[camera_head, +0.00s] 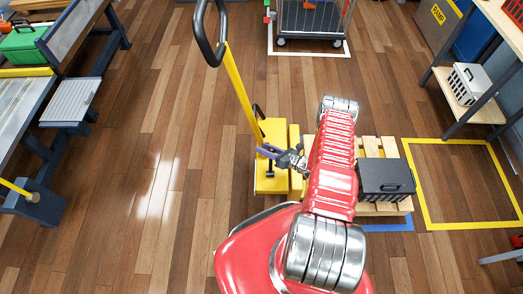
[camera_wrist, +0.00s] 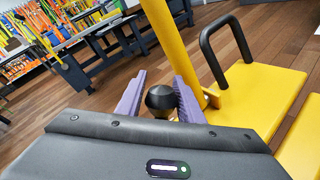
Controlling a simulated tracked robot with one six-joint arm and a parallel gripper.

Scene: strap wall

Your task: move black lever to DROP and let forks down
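A yellow pallet jack (camera_head: 268,182) stands left of centre in the head view, its yellow tiller (camera_head: 240,88) rising to a black loop handle. The black lever's round knob (camera_wrist: 160,98) shows in the wrist view, just left of the tiller's foot. My gripper (camera_wrist: 158,74) has its two purple fingers on either side of the knob. The fingers look open, with the knob between them; whether either touches it is unclear. In the head view my gripper (camera_head: 265,152) is beside the tiller and hides the lever. No DROP marking is readable.
A wooden pallet (camera_head: 388,209) with a black case (camera_head: 385,178) sits right of the jack. A yellow floor outline (camera_head: 427,200) lies further right. A black loop (camera_wrist: 225,50) rises from the jack's body near my gripper. The floor to the left is clear.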

